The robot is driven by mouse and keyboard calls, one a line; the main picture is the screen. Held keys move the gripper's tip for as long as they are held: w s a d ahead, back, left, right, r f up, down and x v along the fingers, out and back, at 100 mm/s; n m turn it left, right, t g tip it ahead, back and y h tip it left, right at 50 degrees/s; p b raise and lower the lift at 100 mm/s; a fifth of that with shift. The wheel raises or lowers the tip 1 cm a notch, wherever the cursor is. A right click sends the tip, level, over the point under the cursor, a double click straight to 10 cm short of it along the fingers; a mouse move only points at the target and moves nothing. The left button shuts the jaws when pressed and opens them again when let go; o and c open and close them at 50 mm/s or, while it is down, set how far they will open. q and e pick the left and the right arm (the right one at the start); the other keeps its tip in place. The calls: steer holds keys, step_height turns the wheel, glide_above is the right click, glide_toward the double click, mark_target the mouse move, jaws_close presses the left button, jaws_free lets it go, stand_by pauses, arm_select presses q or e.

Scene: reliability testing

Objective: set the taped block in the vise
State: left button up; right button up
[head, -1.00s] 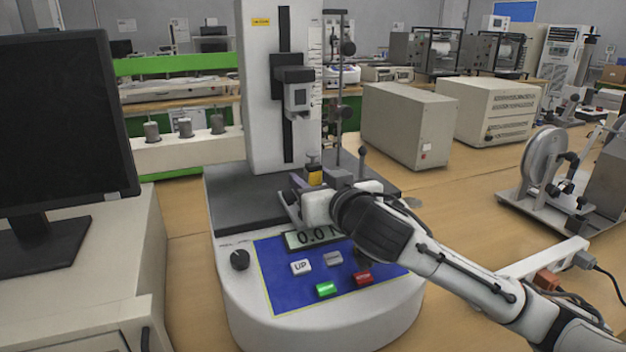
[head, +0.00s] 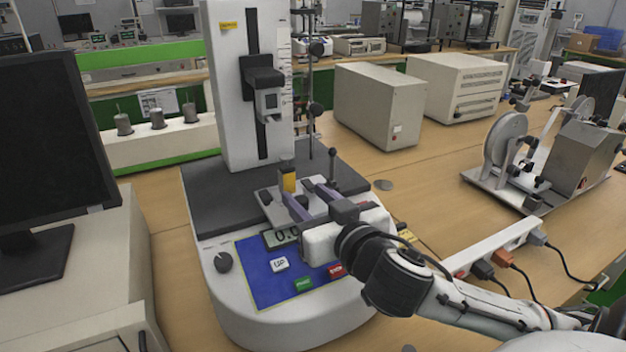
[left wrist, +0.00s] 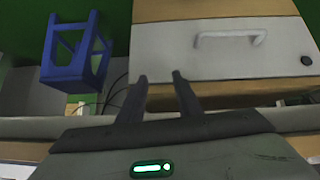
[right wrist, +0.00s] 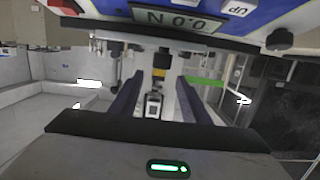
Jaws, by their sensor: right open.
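The taped block (head: 289,180), grey with a yellow band, stands upright at the vise (head: 268,205) on the tester's dark base. It also shows small between the fingers in the right wrist view (right wrist: 159,72). How deep it sits between the vise jaws cannot be told. My right gripper (head: 300,190) is open, its fingers pointing at the block from the front right. The fingers are apart from the block, and the gripper partly covers the vise's right side. My left gripper (left wrist: 157,77) is open and empty, out of the head view, in front of a drawer cabinet.
The tester's column (head: 232,90) and crosshead (head: 265,95) rise behind the vise. The blue button panel (head: 265,270) lies below my right gripper. A monitor (head: 50,140) stands left. A reel device (head: 545,150) and power strip (head: 500,245) are right. A blue stool (left wrist: 75,55) is near my left gripper.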

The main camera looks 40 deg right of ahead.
steer(key=shift+p+v, duration=0.9)
steer(key=shift+p, duration=0.35)
steer(key=shift+c, duration=0.4)
